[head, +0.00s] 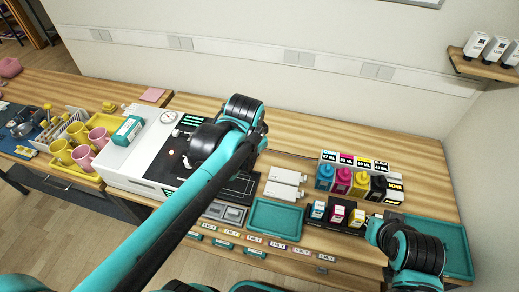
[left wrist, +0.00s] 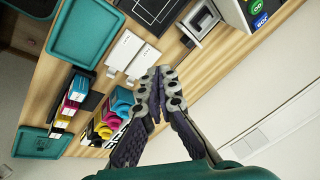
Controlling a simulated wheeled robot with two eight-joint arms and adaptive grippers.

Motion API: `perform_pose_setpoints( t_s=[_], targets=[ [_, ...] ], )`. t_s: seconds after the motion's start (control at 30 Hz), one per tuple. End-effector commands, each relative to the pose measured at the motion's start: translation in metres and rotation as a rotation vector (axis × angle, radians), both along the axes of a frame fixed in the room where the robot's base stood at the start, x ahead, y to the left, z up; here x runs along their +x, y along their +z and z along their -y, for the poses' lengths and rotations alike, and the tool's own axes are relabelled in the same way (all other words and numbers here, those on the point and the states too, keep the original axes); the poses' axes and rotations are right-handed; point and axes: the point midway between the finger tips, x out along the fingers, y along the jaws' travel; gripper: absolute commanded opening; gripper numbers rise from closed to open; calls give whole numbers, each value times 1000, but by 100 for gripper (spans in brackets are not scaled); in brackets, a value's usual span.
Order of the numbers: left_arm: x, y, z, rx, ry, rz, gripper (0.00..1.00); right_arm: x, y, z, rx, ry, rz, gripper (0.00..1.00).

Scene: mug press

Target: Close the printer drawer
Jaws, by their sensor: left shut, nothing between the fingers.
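In the left wrist view, a white frame-like part with a grey square inside (left wrist: 203,22) is at the top, beside a white body with green and blue labels (left wrist: 255,12). It looks like the printer drawer standing out, but I cannot be sure. In the head view my left arm appears to cover this area. My left gripper (left wrist: 157,84) is shut and empty, below the frame-like part in the wrist view and apart from it. In the head view its fingers are hidden behind the arm.
A white machine (head: 130,163) stands left of my left arm, near pink and yellow mugs (head: 78,132). White boxes (head: 283,182), a teal tray (head: 275,217) and ink bottles (head: 343,180) lie to the right. A second teal tray (head: 448,238) is by my right arm.

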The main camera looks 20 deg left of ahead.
Motion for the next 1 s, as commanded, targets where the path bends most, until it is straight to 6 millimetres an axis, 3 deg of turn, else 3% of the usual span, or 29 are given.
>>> perform_pose_setpoints(
  t_s=[0.03,0.23,0.5,0.7,0.87,1.0],
  targets=[
    [20,0,3,37,-69,-37,0,0,3,0,0,0,0,0],
    [84,-19,14,176,-363,-200,0,0,9,0,0,0,0,0],
    [150,-74,31,299,-720,-405,0,0,16,0,0,0,0,0],
    [167,-101,38,328,-852,-482,0,0,18,0,0,0,0,0],
    [169,-113,37,332,-872,-494,0,0,15,0,0,0,0,0],
    [169,-134,31,332,-870,-492,0,0,8,0,0,0,0,0]
  ],
)
